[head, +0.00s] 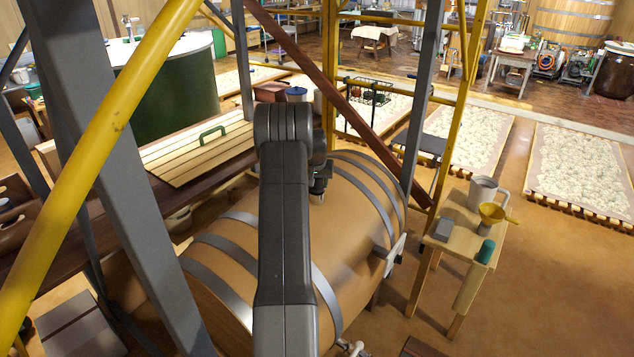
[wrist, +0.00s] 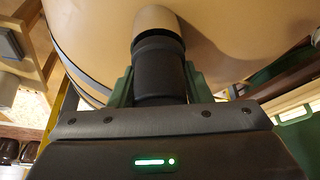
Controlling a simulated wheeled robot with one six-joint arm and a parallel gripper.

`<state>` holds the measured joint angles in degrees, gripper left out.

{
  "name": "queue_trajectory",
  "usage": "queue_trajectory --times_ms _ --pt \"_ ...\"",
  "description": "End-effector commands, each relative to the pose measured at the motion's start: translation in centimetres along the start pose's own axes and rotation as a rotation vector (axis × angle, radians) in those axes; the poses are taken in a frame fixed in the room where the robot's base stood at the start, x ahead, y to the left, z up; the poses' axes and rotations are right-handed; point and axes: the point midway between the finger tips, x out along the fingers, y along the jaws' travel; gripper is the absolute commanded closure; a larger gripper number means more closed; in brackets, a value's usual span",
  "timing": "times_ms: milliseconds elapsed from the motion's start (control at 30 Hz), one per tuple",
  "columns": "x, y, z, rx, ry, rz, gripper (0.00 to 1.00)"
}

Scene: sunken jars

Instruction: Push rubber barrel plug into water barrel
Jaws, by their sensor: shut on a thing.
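The water barrel (head: 345,225) is a large tan barrel lying on its side with grey metal hoops. Its curved wall (wrist: 230,40) fills the top of the wrist view. My gripper (head: 320,185) is over the barrel's upper side, partly hidden by my arm in the head view. In the wrist view its green fingers (wrist: 158,82) are shut on the black rubber barrel plug (wrist: 158,65). A short tan-grey cylinder shows at the plug's far end, against the barrel. I cannot tell whether it belongs to the plug or the barrel. The hole is not visible.
Grey posts (head: 125,160) and a yellow pole (head: 95,150) stand close around the barrel. A slatted wooden lid (head: 195,155) lies at left.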

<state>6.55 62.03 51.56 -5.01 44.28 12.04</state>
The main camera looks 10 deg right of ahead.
Motion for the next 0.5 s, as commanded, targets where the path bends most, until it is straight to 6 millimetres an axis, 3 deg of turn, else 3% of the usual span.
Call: queue_trajectory --times_ms 500 --pt "1.13 0.02 0.68 0.0 -0.008 0.0 0.79"
